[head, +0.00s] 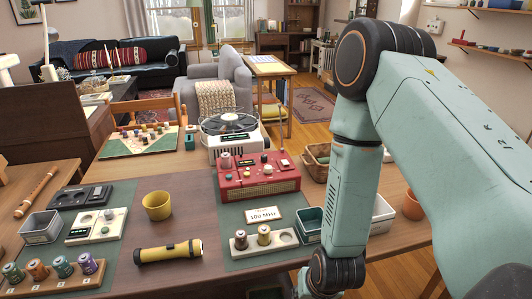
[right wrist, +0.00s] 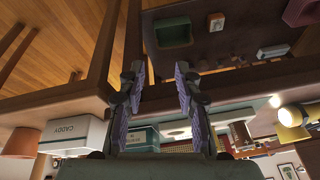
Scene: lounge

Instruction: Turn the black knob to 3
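A red radio (head: 258,176) stands on the wooden table in the head view, with several small knobs and a dark display on its top. A dark-topped knob (head: 225,161) is at its left; the marks on the knobs are too small to read. I cannot tell for sure which knob is the black one. A card reading 100 MHz (head: 263,215) lies in front of the radio. My right gripper (right wrist: 160,88) is open and empty in the right wrist view, by the table edge and apart from the radio. My left gripper is not in view.
My right arm covers the table's right side. A caddy (right wrist: 72,134) shows in the wrist view.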

